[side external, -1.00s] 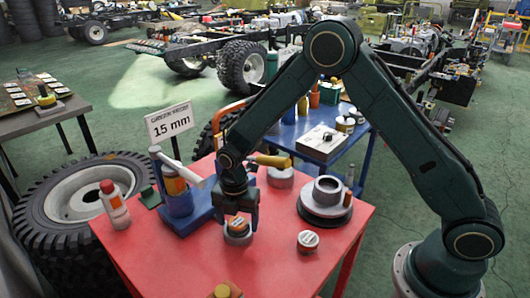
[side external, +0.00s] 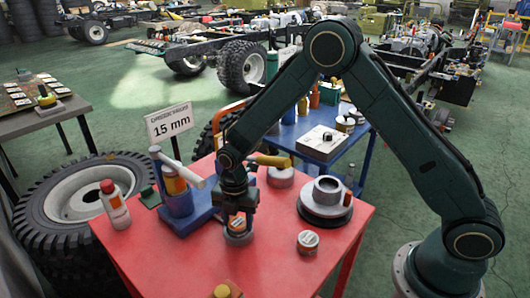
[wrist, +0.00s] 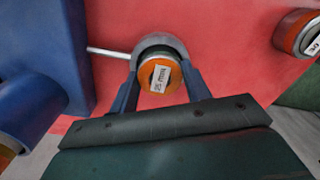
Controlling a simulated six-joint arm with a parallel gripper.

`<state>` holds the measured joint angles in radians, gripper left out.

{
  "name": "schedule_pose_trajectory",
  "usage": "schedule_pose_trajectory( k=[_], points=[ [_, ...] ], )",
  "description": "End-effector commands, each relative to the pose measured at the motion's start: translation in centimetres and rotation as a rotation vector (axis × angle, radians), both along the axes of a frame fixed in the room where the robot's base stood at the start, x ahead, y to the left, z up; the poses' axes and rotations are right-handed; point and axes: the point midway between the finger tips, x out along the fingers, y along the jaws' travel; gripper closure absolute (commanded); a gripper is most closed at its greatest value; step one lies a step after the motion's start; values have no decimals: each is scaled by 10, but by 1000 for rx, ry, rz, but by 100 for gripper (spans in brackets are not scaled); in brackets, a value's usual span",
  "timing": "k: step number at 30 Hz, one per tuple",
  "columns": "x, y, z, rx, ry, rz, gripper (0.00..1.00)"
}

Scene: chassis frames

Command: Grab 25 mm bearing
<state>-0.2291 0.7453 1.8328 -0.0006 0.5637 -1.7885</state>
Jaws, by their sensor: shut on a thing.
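The bearing labelled 25 mm (wrist: 160,75) is a short orange and dark cylinder with a white label. My gripper (wrist: 158,82) is shut on it, one finger on each side. In the side external view, the bearing (side external: 237,223) sits between the fingertips of my gripper (side external: 238,216), just above a grey ring-shaped holder (side external: 238,239) on the red table (side external: 270,262). The holder also shows behind the bearing in the wrist view (wrist: 164,41). The fingers partly hide the bearing in the side external view.
Another labelled bearing (side external: 307,242) stands to the right. A blue fixture (side external: 181,204) is close on the left, and a round grey part (side external: 325,202) is at the right. A red-capped bottle (side external: 114,205) stands at the left edge. A sign (side external: 170,123) reads 15 mm.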

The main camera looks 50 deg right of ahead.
Motion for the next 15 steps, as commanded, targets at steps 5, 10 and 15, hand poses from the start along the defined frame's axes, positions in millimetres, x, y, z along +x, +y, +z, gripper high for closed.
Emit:
schedule_pose_trajectory(
  k=[5,10,15],
  points=[
    [1,0,5,0,-3,0,94],
    [1,0,16,1,-5,0,94],
    [1,0,39,2,-6,0,94]
  ],
)
